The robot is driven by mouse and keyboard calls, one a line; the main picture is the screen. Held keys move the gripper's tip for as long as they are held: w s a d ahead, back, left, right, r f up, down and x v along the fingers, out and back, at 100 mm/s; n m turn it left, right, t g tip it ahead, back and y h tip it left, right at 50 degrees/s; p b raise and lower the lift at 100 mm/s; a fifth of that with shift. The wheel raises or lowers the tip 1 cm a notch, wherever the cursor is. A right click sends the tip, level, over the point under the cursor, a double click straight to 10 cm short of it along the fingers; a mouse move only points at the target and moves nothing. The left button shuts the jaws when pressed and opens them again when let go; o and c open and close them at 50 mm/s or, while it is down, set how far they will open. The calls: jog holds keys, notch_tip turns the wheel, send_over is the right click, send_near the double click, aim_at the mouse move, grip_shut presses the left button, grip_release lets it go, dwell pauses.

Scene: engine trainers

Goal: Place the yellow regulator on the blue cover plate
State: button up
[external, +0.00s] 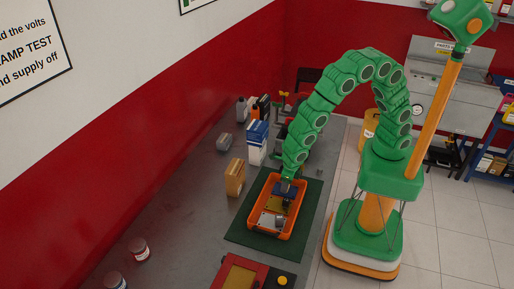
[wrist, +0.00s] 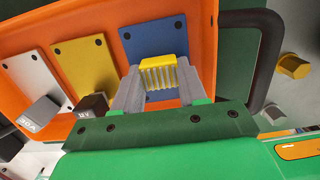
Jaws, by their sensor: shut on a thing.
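My gripper (wrist: 160,82) is shut on the yellow regulator (wrist: 159,65), a small block with a ribbed face, seen between the two grey fingers in the wrist view. The blue cover plate (wrist: 150,37) lies in the orange tray, directly behind the regulator in that view. Whether the regulator touches the plate cannot be told. In the external view my gripper (external: 287,183) is low over the far end of the tray, at the blue plate (external: 282,191). The regulator cannot be made out there.
The orange tray (external: 264,235) stands on a green mat. It also holds a yellow plate (wrist: 82,66) with a black block (wrist: 92,106) and a white plate (wrist: 32,78) with a grey block (wrist: 41,113). A dark handle (wrist: 276,50) and a loose yellow piece (wrist: 294,66) are at right.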

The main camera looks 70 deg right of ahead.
jog(key=o, duration=1.1)
jog(key=shift+f, duration=0.1)
jog(key=shift+c, duration=0.2)
notch_tip(320, 180, up, 12)
jog(key=s, duration=0.1)
jog(key=shift+s, duration=0.2)
